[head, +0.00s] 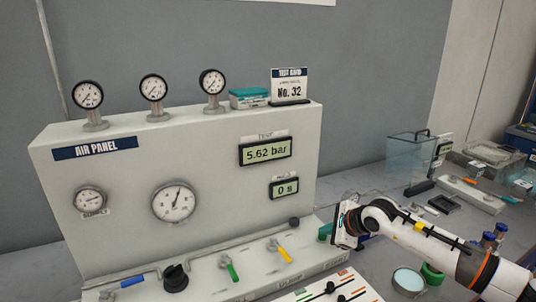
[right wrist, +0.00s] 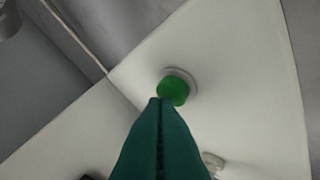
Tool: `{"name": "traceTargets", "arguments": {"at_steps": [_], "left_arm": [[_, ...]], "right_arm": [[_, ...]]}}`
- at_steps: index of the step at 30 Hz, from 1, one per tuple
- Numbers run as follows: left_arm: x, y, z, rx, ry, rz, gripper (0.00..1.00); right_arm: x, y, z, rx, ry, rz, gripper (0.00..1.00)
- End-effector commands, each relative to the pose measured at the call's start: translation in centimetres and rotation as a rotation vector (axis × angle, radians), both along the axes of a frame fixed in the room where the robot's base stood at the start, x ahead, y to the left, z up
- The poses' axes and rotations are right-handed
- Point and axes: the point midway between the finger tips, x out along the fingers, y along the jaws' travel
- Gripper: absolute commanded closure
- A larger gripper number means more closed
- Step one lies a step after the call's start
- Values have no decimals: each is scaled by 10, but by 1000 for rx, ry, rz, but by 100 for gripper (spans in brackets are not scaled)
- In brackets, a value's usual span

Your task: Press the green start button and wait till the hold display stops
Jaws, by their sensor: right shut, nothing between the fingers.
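The green start button (right wrist: 174,89) sits in a pale round collar on a white surface in the right wrist view. I cannot make it out in the head view. My right gripper (right wrist: 160,101) has its teal fingers shut together and empty, with the tips at the lower left edge of the button. I cannot tell whether they touch it. In the head view my right gripper (head: 325,232) is at the right end of the air panel (head: 220,150). The hold display (head: 284,188) reads 0 s. My left gripper is out of view.
The upper display (head: 265,151) reads 5.62 bar. Green (head: 229,268) and yellow (head: 280,251) valve handles and a black knob (head: 175,277) stand on the panel's front ledge. A clear box (head: 408,158) and trays crowd the bench at right.

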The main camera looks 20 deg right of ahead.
Motion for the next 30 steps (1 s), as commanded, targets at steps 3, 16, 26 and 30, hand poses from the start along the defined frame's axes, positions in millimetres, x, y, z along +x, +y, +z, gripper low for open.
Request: {"name": "traceTargets", "arguments": {"at_steps": [3, 16, 26, 30], "left_arm": [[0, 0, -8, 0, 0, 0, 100], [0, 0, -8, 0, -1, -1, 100], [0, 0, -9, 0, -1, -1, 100], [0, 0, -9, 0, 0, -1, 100]], "right_arm": [[0, 0, -6, 0, 0, 0, 100], [0, 0, -6, -1, 3, 0, 100], [0, 0, 1, 0, 2, -1, 100], [0, 0, 2, 1, 1, 0, 100]]}}
